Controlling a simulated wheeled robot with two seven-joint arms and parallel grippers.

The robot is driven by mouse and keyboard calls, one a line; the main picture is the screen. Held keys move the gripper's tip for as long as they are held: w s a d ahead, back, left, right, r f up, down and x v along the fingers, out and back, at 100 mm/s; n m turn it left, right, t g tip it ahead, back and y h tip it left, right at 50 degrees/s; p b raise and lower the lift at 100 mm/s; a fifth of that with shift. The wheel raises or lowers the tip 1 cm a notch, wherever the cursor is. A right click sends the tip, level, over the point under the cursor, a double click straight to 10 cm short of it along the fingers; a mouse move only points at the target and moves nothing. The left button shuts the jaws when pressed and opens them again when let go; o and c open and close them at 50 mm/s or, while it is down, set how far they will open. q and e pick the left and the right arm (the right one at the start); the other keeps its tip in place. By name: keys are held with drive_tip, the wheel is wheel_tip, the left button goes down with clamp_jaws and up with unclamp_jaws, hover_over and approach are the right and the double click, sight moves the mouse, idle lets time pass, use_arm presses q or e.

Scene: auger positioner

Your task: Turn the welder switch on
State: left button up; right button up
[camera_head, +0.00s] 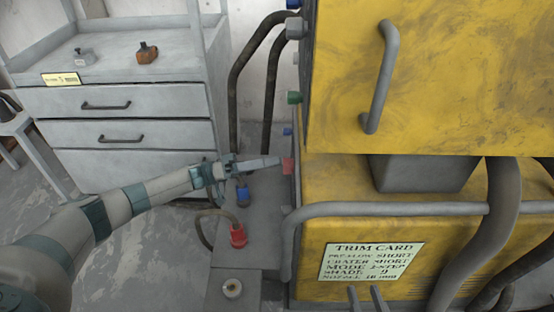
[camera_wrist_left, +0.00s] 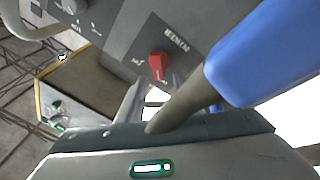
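The yellow welder (camera_head: 330,185) stands at the right in the head view. A red knob (camera_head: 288,165) sticks out from its left side. My right gripper is in neither view.
A blue connector (camera_wrist_left: 255,60) on a grey cable crosses close in front of the wrist camera. Below my gripper are a blue plug (camera_head: 243,196) and a red plug (camera_head: 238,235). A grey rail (camera_head: 385,209) runs along the welder. A drawer cabinet (camera_head: 135,135) stands behind my arm.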

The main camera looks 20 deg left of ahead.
use_arm(q)
drive_tip(key=shift+x, duration=0.95)
use_arm(e)
drive_tip(key=shift+f, duration=0.2)
use_arm(q)
clamp_jaws()
